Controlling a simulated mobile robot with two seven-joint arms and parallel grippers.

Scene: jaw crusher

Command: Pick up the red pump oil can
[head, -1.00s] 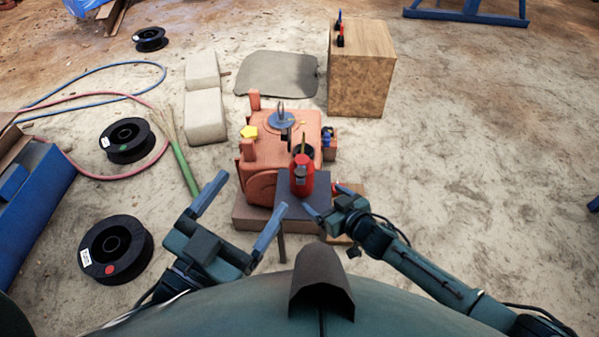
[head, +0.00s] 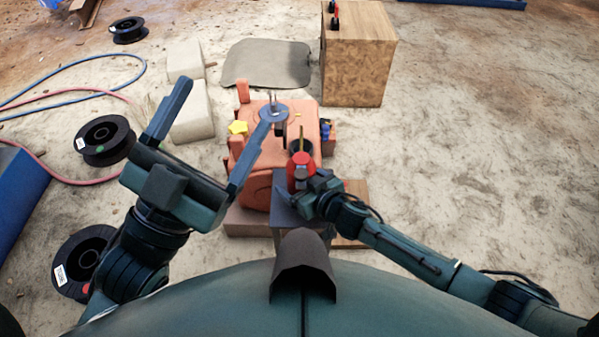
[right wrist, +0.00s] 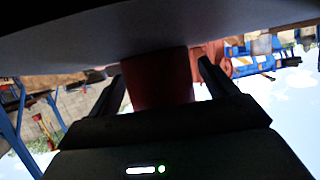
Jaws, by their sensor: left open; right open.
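The red pump oil can (head: 299,164) stands on the grey plate at the front of the orange crusher. Its lower part is partly hidden by my right gripper (head: 301,190), which is at the can's near side. In the right wrist view, a dark red cylindrical body (right wrist: 158,80), which looks like the can, lies between the two spread fingers of my right gripper (right wrist: 163,82). Gaps show at the fingers, so they do not look closed on it. My left gripper (head: 214,112) is open and empty, raised at the left of the crusher.
The orange crusher (head: 262,185) carries a yellow knob (head: 238,128) and a grey disc with a handle (head: 273,112). A wooden box (head: 356,66) stands behind it. Black spools (head: 104,141) and hoses lie at left. The ground at right is open.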

